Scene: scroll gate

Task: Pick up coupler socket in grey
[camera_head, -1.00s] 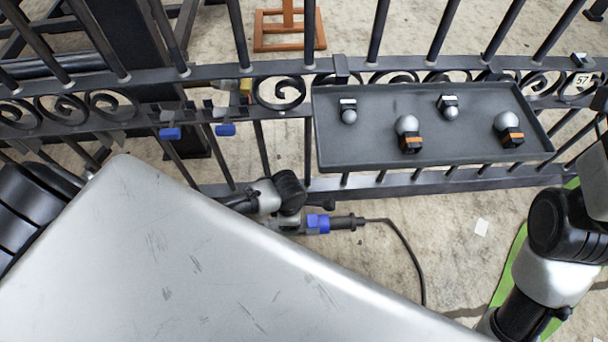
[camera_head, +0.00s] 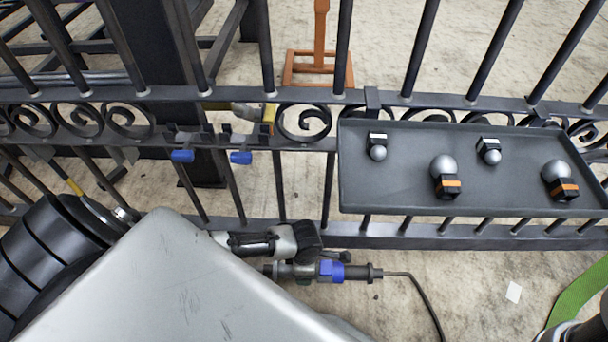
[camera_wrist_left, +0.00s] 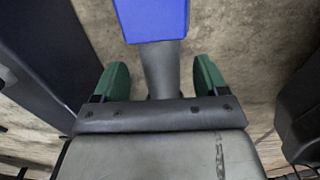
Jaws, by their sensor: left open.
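A coupler with a dark grey body and a blue block (camera_head: 331,271) is low in front of the gate in the head view, with a black cable off its right end. No other grey coupler socket is clear to me. My left gripper is partly hidden behind a silver surface in the head view. In the left wrist view, the open left gripper (camera_wrist_left: 161,80) has a green-padded finger on each side of a grey tube (camera_wrist_left: 160,65). A blue block (camera_wrist_left: 152,18) joins the tube's far end. I cannot tell whether the pads touch it. My right gripper is out of view.
A black iron gate with scrolls (camera_head: 303,121) spans the view. A dark tray (camera_head: 400,190) on it holds several silver-ball pieces. Two blue-tipped hooks (camera_head: 182,156) hang to its left. An orange stand (camera_head: 318,70) is behind. Stone floor lies in front.

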